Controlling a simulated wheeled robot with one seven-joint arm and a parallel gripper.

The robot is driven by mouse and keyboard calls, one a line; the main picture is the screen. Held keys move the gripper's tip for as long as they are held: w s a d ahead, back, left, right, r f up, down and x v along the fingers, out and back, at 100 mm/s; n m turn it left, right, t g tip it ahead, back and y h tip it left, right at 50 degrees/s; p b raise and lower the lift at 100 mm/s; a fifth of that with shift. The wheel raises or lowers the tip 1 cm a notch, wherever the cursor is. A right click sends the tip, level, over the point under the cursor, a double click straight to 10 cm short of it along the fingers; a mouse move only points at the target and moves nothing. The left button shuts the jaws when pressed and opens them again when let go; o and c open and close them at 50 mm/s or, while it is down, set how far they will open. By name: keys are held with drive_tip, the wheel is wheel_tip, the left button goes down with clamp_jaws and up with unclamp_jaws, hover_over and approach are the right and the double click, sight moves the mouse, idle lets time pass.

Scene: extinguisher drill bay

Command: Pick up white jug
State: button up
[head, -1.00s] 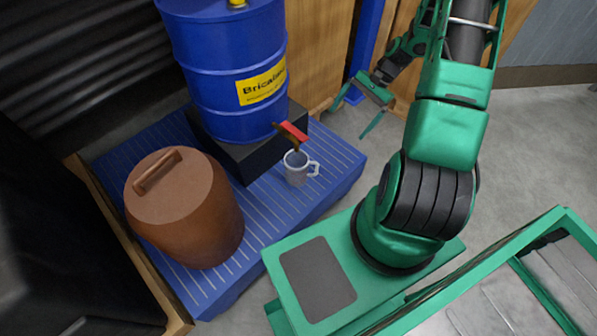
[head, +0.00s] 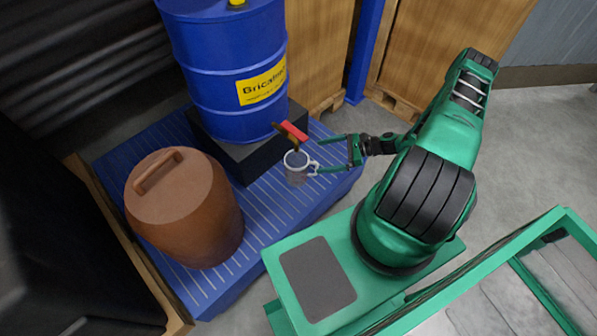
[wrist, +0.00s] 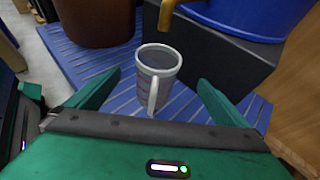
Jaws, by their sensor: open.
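The white jug (head: 297,168) stands upright on the blue slatted platform (head: 270,215), under the tap (head: 291,136) of the blue drum. Its handle points right, towards my gripper (head: 325,154), which is open at its right side. In the wrist view the jug (wrist: 157,72) is ahead of and between the open green fingers of my gripper (wrist: 160,90), with its handle facing me. The inside of the jug looks grey. I cannot tell whether a fingertip touches the handle.
A blue drum (head: 225,55) stands on a black block (head: 238,158) just behind the jug. A brown lidded tub (head: 185,215) stands on the platform to the left. Wooden crates (head: 450,45) stand behind my arm. Open floor lies at the right.

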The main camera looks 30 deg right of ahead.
sight(299, 160)
drive_tip(key=x, duration=0.6)
drive_tip(key=shift+s, duration=0.1)
drive_tip(key=x, duration=0.5)
drive_tip(key=shift+a+r, duration=0.15)
drive_tip(key=shift+a, duration=0.15)
drive_tip(key=shift+s, duration=0.1)
drive_tip(key=shift+c, duration=0.6)
drive_tip(key=c, duration=1.4)
drive_tip(key=shift+r, duration=0.15)
